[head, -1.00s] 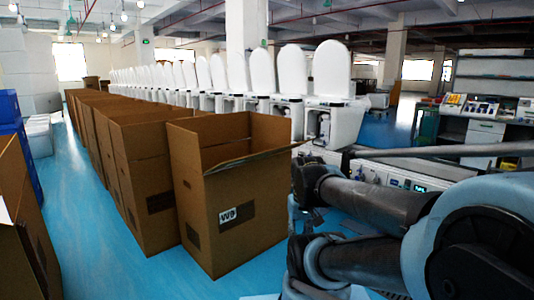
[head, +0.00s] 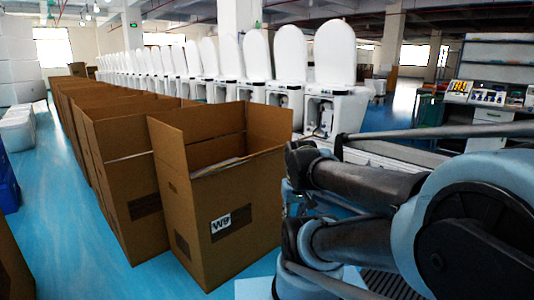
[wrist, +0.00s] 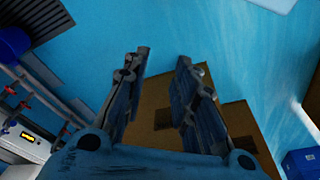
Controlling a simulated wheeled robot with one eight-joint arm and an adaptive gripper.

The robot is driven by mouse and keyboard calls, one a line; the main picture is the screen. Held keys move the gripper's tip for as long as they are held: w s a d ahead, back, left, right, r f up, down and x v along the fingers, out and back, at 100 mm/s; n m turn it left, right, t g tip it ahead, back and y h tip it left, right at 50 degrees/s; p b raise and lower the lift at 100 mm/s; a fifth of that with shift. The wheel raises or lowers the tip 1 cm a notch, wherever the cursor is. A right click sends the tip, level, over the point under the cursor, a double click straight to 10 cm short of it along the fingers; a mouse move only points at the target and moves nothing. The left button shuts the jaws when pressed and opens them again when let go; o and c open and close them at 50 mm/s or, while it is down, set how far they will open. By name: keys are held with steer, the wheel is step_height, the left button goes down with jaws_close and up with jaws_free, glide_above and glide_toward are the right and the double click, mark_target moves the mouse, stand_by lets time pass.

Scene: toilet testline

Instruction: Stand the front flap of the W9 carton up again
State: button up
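The W9 carton (head: 240,240) stands open-topped on the blue floor, left of my arm in the head view, with its W9 label (head: 221,224) facing me. Its left flap (head: 167,152) and right flap (head: 270,127) stand up. No front flap stands above the front rim; a pale strip (head: 217,166) shows just inside it, perhaps the folded front flap. In the wrist view my gripper (wrist: 163,62) is open, with nothing between its fingers. Brown cardboard (wrist: 155,95) shows beyond and between them; I cannot tell which carton it is. The gripper is not clearly visible in the head view.
A row of open cartons (head: 118,195) runs back behind the W9 carton. White toilets (head: 335,75) stand in a line along the far side. A blue bin (wrist: 302,162) shows in the wrist view.

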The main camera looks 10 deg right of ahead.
steer(key=w+a+r+m+y, duration=0.1)
steer(key=w+r+m+y, duration=0.15)
steer(key=w+r, duration=0.5)
steer(key=w+a+r+m+y, duration=0.1)
steer(key=w+r+m+y, duration=0.2)
steer(key=w, duration=0.7)
steer(key=w+d+r+m+t+y, duration=0.1)
steer(key=w+d+r+t+y, duration=0.15)
steer(key=w+d, duration=0.6)
steer(key=w+d+r+m+t+y, duration=0.1)
steer(key=w+d+r+m+y, duration=0.3)
steer(key=w, duration=0.7)
steer(key=w+a+f, duration=0.2)
steer(key=a+f, duration=0.1)
steer(key=a, duration=0.1)
steer(key=w+a+f+n, duration=0.1)
steer(key=w+a+f, duration=0.1)
steer(key=a+f, duration=0.1)
steer(key=w+a+f+n, duration=0.1)
steer(key=w+a+f, duration=0.1)
steer(key=a, duration=0.3)
steer(key=shift+w+a+f+h, duration=0.2)
steer(key=shift+f, duration=0.25)
steer(key=shift+w+a+f+h, duration=0.15)
steer(key=shift+w+f+h, duration=0.05)
steer(key=shift+f, duration=0.2)
jaws_close()
